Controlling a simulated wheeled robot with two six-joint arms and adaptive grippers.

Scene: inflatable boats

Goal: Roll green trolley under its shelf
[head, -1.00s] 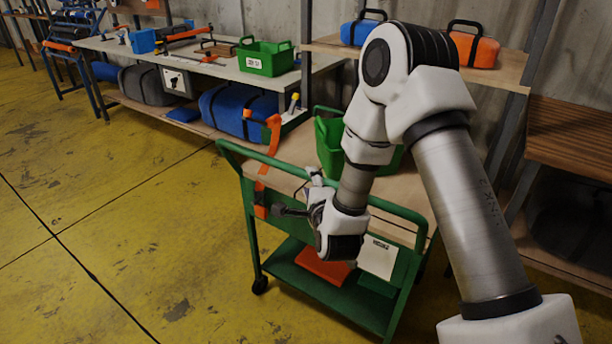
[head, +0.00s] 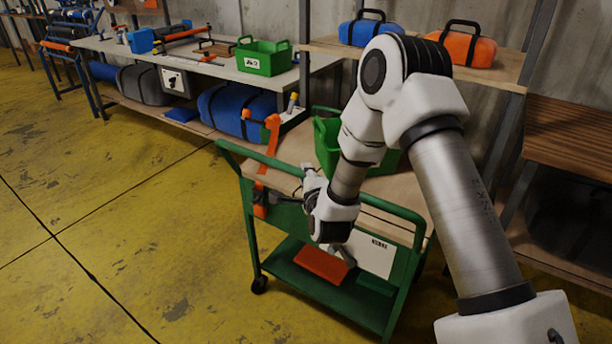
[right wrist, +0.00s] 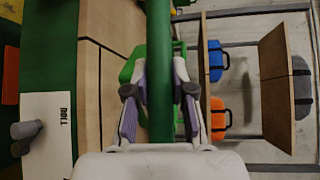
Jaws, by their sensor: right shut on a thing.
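The green trolley (head: 372,308) stands on the yellow floor, with a wooden top, a lower green deck and a tubular green handle rail. A white card (head: 372,256) hangs on its near side. My right gripper (head: 310,182) is at the trolley's near rail. In the right wrist view the gripper (right wrist: 160,100) is shut on the green rail (right wrist: 159,40), which runs between its fingers. The wooden shelf (head: 492,74) behind the trolley holds a blue bag (head: 362,30) and an orange bag (head: 468,46). My left gripper is out of view.
A green bin (head: 326,140) and an orange clamp-like tool (head: 271,135) are on the trolley. An orange item (head: 322,264) lies on its lower deck. A workbench (head: 210,68) stands behind left. Wooden shelving (head: 570,135) is at right. Floor at left is clear.

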